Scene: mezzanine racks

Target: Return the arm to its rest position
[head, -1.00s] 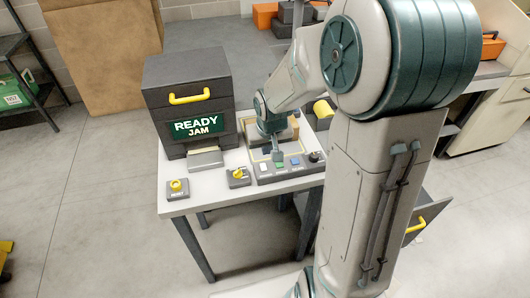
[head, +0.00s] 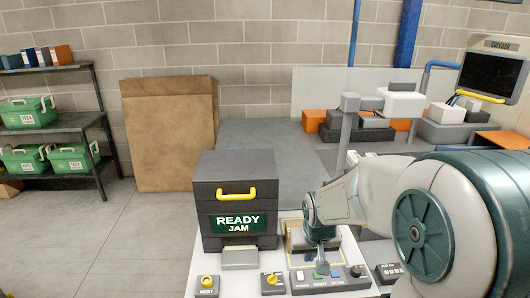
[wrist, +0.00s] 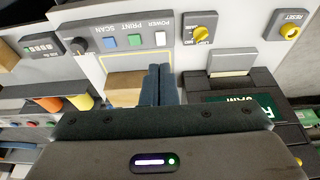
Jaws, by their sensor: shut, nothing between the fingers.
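My arm reaches in from the right of the head view, bent, over the white table (head: 352,270). My gripper (head: 320,265) points down above the table, behind the button panel. In the wrist view my gripper's two dark blue fingers (wrist: 156,84) are together with nothing between them. A tan box (wrist: 124,90) lies beside the fingers; whether they touch it I cannot tell.
A dark printer (head: 237,190) reading READY JAM stands left of my gripper. The button panel (head: 328,279) and a yellow RESET knob (head: 207,283) are at the table's front. Shelves with green crates (head: 28,112) stand far left.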

